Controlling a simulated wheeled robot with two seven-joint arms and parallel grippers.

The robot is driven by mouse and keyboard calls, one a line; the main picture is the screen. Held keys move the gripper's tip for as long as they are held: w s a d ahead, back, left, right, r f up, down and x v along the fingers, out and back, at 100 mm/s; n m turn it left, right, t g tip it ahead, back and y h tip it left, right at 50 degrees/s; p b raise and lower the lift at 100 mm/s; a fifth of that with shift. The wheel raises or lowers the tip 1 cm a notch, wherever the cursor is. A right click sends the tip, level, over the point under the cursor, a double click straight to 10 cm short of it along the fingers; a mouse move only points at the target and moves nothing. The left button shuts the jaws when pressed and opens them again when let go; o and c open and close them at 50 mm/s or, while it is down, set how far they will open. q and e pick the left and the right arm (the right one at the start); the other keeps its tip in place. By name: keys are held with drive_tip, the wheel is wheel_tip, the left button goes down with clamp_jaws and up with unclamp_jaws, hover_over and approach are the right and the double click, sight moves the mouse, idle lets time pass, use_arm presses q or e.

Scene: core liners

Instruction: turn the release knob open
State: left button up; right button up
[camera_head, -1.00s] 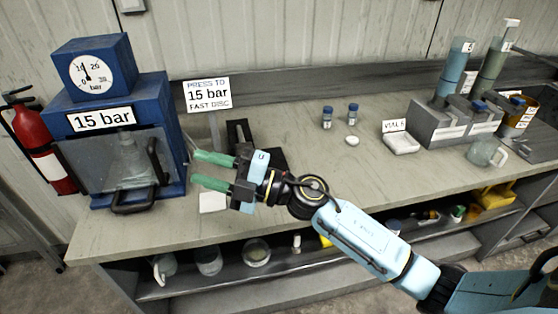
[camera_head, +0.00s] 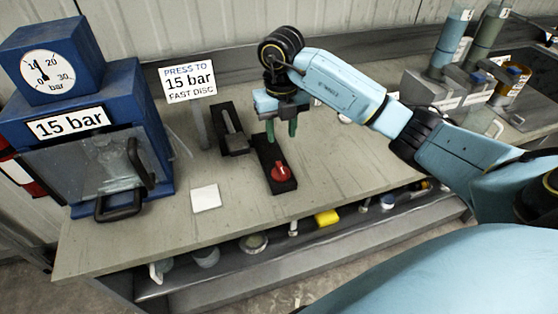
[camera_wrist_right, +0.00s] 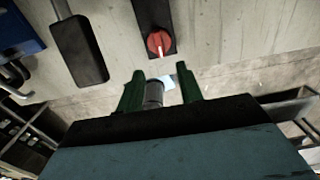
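The red release knob (camera_head: 281,173) sits at the front end of a black base plate (camera_head: 272,152) on the bench. It also shows in the right wrist view (camera_wrist_right: 159,42), with a pale pointer mark on it. My right gripper (camera_head: 282,140) points down above the plate, behind the knob in the head view. Its two green fingers are apart with nothing between them, and it does not touch the knob. In the right wrist view the fingers (camera_wrist_right: 160,92) also stand apart. My left gripper is not in view.
A black lever block (camera_head: 231,130) stands left of the knob plate. The blue press (camera_head: 85,130), with its gauge and clear guard, is at the left. A white square (camera_head: 205,198) lies on the bench. A sign (camera_head: 188,82) reads "PRESS TO 15 bar". The front bench surface right of the knob is clear.

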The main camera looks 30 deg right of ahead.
sight(281, 167)
wheel_tip(281, 167, down, 12)
drive_tip(key=shift+r+p, duration=0.1)
drive_tip(key=shift+p, duration=0.2)
clamp_jaws()
